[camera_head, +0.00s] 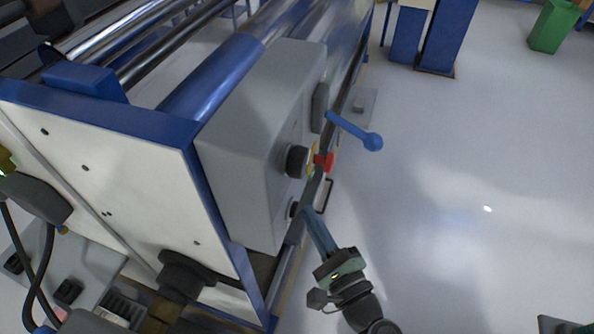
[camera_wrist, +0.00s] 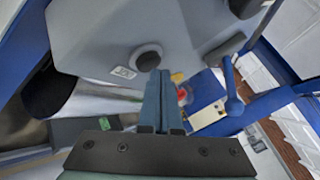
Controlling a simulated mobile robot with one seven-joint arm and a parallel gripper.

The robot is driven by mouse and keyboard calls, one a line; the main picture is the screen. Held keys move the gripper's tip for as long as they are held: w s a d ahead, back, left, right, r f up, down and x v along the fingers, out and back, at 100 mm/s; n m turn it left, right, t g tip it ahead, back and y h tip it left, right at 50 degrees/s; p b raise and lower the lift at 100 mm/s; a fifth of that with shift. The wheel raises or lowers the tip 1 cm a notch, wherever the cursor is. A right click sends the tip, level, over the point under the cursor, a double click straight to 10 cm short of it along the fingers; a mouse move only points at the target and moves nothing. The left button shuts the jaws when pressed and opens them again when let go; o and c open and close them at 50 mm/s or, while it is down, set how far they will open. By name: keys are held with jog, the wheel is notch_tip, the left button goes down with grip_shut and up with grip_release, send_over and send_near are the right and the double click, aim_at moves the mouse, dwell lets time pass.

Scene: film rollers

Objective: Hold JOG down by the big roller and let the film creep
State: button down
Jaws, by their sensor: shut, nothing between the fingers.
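The JOG button (camera_wrist: 147,57) is a round black button on the grey control box (camera_head: 250,140), with a JOG label (camera_wrist: 123,73) beside it in the wrist view. It also shows in the head view (camera_head: 293,208), low on the box's right face. My gripper (camera_head: 308,213) is shut and empty, its blue fingers pointing at that face. In the wrist view the fingertips (camera_wrist: 159,74) overlap the button's lower edge; I cannot tell whether they touch it or press it. A big shiny blue roller (camera_head: 212,76) lies behind the box. I cannot make out film motion.
Above JOG on the same face are a larger black knob (camera_head: 297,161) and a red button (camera_head: 325,161) on yellow. A blue lever (camera_head: 372,142) with a ball end sticks out to the right. Open grey floor (camera_head: 470,180) lies right of the machine. A green bin (camera_head: 553,26) stands far back.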

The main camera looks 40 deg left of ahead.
jog(key=shift+s+a, duration=0.15)
jog(key=shift+a, duration=0.4)
dwell(2.5)
jog(key=shift+d, duration=0.15)
dwell(0.8)
jog(key=shift+w+d, duration=0.25)
jog(key=shift+d, duration=0.55)
jog(key=shift+d, duration=0.1)
jog(key=d, duration=0.2)
jog(key=w+d+b, duration=0.1)
jog(key=d, duration=0.1)
jog(key=shift+w+d, duration=0.2)
jog(key=shift+d, duration=0.1)
